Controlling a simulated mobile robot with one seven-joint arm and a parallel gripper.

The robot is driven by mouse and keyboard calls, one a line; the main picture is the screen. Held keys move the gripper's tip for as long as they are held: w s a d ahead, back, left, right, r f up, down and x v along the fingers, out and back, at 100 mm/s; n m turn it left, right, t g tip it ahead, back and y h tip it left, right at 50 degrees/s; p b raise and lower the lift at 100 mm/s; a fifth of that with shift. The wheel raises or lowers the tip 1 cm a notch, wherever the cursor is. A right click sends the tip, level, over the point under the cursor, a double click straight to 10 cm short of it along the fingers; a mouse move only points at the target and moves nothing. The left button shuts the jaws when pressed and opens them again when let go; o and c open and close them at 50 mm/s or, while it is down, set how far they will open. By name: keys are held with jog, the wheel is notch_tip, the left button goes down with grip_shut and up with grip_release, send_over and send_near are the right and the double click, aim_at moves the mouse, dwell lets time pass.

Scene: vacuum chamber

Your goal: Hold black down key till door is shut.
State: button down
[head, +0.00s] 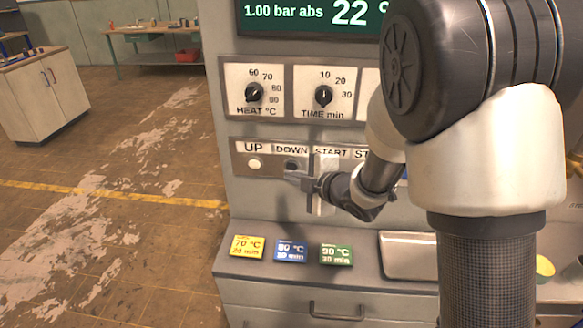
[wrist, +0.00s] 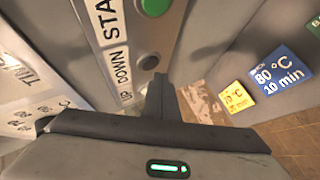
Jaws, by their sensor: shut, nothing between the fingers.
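The black DOWN key (head: 291,164) sits on the panel between the white UP key (head: 254,163) and the START label. My gripper (head: 298,177) is shut and empty, its tips right at the lower edge of the DOWN key. In the wrist view the shut fingers (wrist: 160,88) point at the panel just beside the dark DOWN key (wrist: 148,62). I cannot tell whether the tips touch or press the key. The green START key (wrist: 153,6) shows farther along the row; in the head view it is hidden behind my gripper. The door is not recognisable in either view.
The HEAT knob (head: 254,92) and TIME knob (head: 323,95) are above the keys. A display (head: 305,14) reads 1.00 bar abs and 22°. Yellow (head: 246,247), blue (head: 290,251) and green (head: 336,254) cards lie on the ledge below. Open floor lies left.

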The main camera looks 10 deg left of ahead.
jog(key=shift+w, duration=0.1)
jog(key=shift+w, duration=0.3)
